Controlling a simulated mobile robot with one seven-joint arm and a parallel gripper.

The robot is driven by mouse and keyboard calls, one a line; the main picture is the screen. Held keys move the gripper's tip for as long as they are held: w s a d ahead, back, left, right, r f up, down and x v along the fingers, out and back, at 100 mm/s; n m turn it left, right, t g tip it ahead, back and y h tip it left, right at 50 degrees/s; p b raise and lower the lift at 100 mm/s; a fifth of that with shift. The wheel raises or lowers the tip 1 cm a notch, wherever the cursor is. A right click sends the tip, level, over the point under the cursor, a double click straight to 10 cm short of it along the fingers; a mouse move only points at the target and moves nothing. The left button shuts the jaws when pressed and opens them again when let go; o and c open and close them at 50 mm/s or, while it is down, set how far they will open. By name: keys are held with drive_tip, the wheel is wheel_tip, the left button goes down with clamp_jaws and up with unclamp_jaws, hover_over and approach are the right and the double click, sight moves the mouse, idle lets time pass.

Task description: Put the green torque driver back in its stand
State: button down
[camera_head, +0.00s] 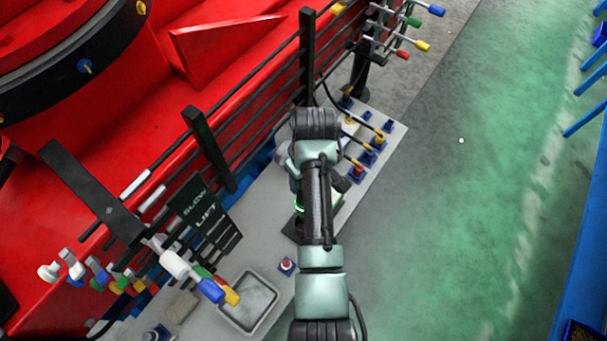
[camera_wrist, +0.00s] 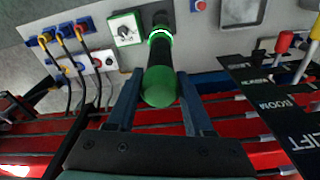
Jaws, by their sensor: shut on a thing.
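The green torque driver (camera_wrist: 160,88) is between the two fingers of my gripper (camera_wrist: 159,78) in the wrist view, its rounded green end towards the camera. Its dark body runs away from the camera to a bright green ring (camera_wrist: 160,35) over a black base (camera_wrist: 160,17) on the grey panel, which looks like the stand. I cannot tell whether the driver's far end is inside it or only in front of it. In the head view my arm hides the gripper and driver; a green glow (camera_head: 299,207) and a dark base edge (camera_head: 291,229) show beside the arm.
A green-framed dial box (camera_wrist: 126,29) is close beside the ring. Blue sockets with yellow plugs and cables (camera_wrist: 62,31) are farther left. A grey tray (camera_head: 248,302), a red button (camera_head: 287,265) and coloured levers (camera_head: 200,280) stand nearby. Black rails (camera_head: 206,150) run along the red machine.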

drive_tip(key=shift+s+r, duration=0.15)
drive_tip(key=shift+r, duration=0.1)
drive_tip(key=shift+w+f, duration=0.15)
drive_tip(key=shift+w, duration=0.05)
drive_tip(key=shift+f+b, duration=2.05)
drive_tip(key=shift+f, duration=0.8)
